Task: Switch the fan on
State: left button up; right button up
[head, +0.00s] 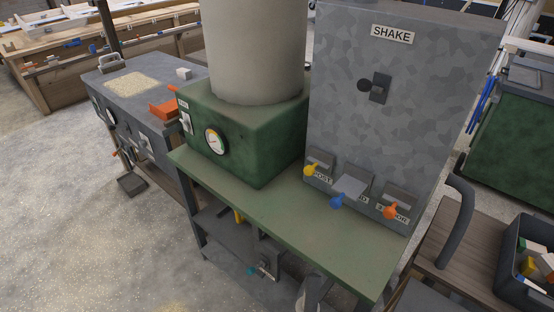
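A green box (262,150) with a wide pale cylinder (255,50) on top stands on a green bench (270,203). A round white dial (215,141) is on its front face. On its left face is a small switch (186,123) under a small label (183,105) that is too small to read. I cannot tell the switch's position. No part in view can be clearly told as a fan. Neither of my grippers can be made out in the view.
A grey cabinet marked SHAKE (400,110) has a dark switch (379,89) and yellow, blue and orange levers below. A grey bench (140,95) with an orange piece (165,110) stands left. A dark bin (526,270) is at right. Open floor (60,200) lies left.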

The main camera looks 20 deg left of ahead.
aim_at(186, 126)
jog(key=j+u, duration=0.15)
jog(key=j, duration=0.25)
jog(key=i+j+u, duration=0.1)
jog(key=j, duration=0.25)
jog(key=i+j+u, duration=0.15)
jog(key=j, duration=0.2)
jog(key=i+j+u, duration=0.1)
jog(key=j, duration=0.25)
